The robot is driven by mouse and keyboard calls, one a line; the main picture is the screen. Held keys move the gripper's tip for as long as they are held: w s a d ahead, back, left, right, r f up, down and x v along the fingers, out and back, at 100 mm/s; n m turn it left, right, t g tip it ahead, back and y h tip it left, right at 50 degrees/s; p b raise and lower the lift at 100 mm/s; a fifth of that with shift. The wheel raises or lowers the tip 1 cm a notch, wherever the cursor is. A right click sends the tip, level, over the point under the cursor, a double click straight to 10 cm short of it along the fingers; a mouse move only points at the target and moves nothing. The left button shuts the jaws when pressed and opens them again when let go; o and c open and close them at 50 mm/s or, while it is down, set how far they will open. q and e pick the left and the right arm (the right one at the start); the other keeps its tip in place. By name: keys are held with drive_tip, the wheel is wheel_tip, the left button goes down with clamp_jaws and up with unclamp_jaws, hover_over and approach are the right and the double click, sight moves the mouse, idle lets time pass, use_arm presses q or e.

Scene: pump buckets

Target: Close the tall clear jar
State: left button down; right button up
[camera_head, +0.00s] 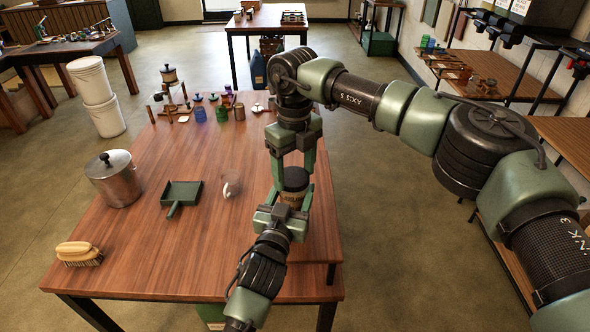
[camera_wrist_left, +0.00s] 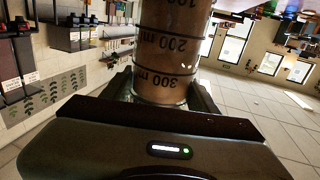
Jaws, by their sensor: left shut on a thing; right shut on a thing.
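The tall clear jar (camera_wrist_left: 166,48) has dark millilitre marks and fills the middle of the left wrist view, between my left fingers. In the head view my left gripper (camera_head: 283,208) comes from below and is shut on the jar, whose small visible part (camera_head: 292,199) shows just above the fingers. A dark, round lid-like piece (camera_head: 294,178) is directly over the jar. My right gripper (camera_head: 293,165) points down from above, shut on this dark piece. Whether the piece is seated on the rim or just above it, I cannot tell; fingers hide the joint.
The wooden table (camera_head: 150,235) bears a steel pot (camera_head: 115,181), a green dustpan (camera_head: 181,194), a brush (camera_head: 79,254) and a clear cup (camera_head: 231,186). Several small coloured containers (camera_head: 210,110) stand at its back. White buckets (camera_head: 97,96) are stacked beyond the left edge. The table's front middle is clear.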

drive_tip(key=m, duration=0.4)
drive_tip(key=shift+a+m, duration=0.1)
drive_tip(key=shift+m, duration=0.3)
drive_tip(key=m, duration=0.4)
drive_tip(key=shift+a, duration=0.1)
drive_tip(key=m, duration=0.7)
drive_tip(key=shift+a, duration=0.15)
drive_tip(key=m, duration=0.7)
drive_tip(key=shift+w, duration=0.2)
drive_tip(key=m, duration=0.4)
drive_tip(key=shift+w+m, duration=0.1)
drive_tip(key=shift+m, duration=0.2)
drive_tip(key=m, duration=0.3)
drive_tip(key=shift+w+m, duration=0.1)
drive_tip(key=shift+m, duration=0.3)
drive_tip(key=o, duration=1.3)
